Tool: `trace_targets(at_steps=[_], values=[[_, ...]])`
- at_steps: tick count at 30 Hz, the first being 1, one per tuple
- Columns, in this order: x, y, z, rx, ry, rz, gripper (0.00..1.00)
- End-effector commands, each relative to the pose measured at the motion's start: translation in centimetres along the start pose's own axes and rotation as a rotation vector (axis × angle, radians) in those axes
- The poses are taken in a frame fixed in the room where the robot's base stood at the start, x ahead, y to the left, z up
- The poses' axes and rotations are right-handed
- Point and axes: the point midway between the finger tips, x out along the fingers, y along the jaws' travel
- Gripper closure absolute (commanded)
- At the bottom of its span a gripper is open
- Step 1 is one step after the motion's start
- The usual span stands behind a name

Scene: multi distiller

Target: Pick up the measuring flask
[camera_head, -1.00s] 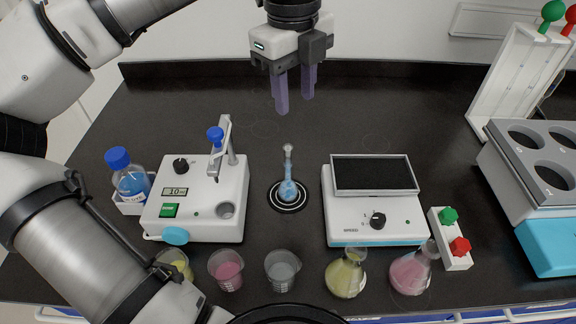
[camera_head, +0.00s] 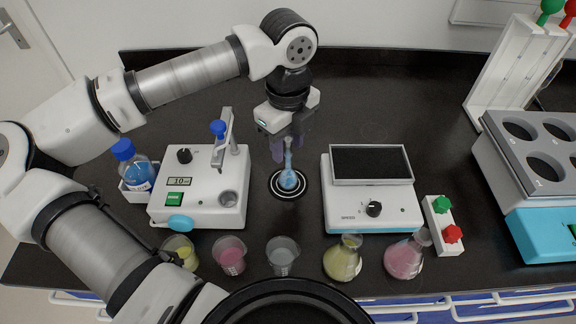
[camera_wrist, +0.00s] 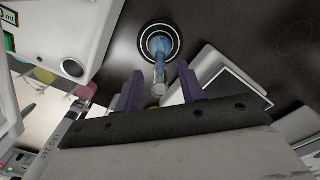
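The measuring flask (camera_head: 288,179) has a blue liquid in its round bulb and a tall clear neck. It stands upright on a black spot with white rings, between the two white devices. My gripper (camera_head: 288,152) has come down just behind the flask's neck in the head view. In the wrist view, my gripper (camera_wrist: 160,84) shows two purple fingers spread apart, and the flask (camera_wrist: 159,62) has its neck top reaching toward the gap between them. The fingers are open and do not appear to touch the neck.
A white device with a lever (camera_head: 200,188) stands left, beside a blue-capped bottle (camera_head: 137,172). A dark-topped stirrer (camera_head: 374,205) stands right. Beakers and flasks with coloured liquids, such as the pink beaker (camera_head: 230,256), line the front edge. A grey rack (camera_head: 535,165) is far right.

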Motion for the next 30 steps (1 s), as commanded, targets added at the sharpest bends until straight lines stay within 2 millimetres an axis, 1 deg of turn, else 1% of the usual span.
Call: trace_targets(at_steps=[3,9,10,18,19,30], values=[[0.81,-0.01,-0.08,0.002,0.001,0.000,0.61],[0.96,-0.02,-0.05,0.002,-0.001,0.000,0.61],[0.95,-0.02,-0.05,0.002,-0.001,0.000,0.62],[0.92,-0.02,-0.04,0.002,-0.001,0.000,0.97],[0.92,-0.02,-0.04,0.002,-0.001,0.000,1.00],[0.88,-0.03,-0.03,0.002,-0.001,0.000,1.00]])
